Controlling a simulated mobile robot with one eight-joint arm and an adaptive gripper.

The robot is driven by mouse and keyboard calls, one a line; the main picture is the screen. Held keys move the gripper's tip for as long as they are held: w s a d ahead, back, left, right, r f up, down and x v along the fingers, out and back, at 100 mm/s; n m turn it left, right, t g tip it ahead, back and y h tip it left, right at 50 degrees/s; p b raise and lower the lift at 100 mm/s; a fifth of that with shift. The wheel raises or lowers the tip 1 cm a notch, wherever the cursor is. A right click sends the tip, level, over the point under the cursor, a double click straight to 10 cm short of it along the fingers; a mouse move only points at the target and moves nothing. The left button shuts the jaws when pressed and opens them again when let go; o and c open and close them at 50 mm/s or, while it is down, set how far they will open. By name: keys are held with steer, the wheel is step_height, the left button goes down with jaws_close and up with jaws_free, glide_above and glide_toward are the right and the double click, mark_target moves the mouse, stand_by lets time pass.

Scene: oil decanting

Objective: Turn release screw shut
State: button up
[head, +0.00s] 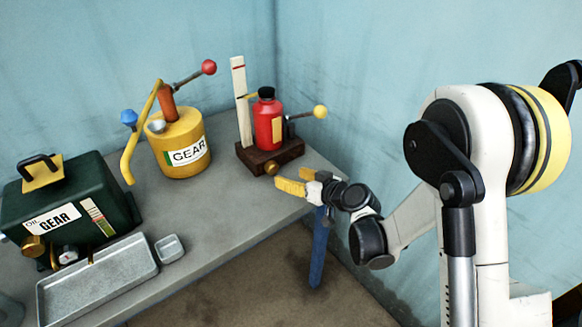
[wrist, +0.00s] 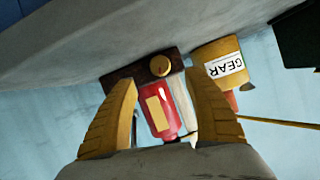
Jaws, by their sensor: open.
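The release screw (head: 271,167) is a round brass knob low on the front of a red bottle jack (head: 268,124) with a dark brown base (head: 292,153). In the wrist view the picture is upside down, and the release screw (wrist: 160,66) shows between my fingertips, farther out. My gripper (head: 291,180) has yellow fingers, spread apart and empty. In the head view it hangs just in front of the jack, to the right of and slightly below the screw, at the table's edge. The fingers (wrist: 160,84) appear apart from the screw.
A jack handle with a yellow ball (head: 320,112) sticks out right. A pale upright gauge board (head: 241,100) stands behind. The yellow GEAR can (head: 180,145), green GEAR box (head: 70,205), grey tray (head: 98,282) and small dish (head: 169,248) stand left. The front table middle is clear.

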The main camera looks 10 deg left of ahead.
mark_target(274, 171)
steer(key=b+x, duration=0.3)
steer(key=x, duration=0.7)
steer(key=shift+f, duration=0.1)
steer(key=shift+c, duration=0.3)
steer(key=c, duration=1.1)
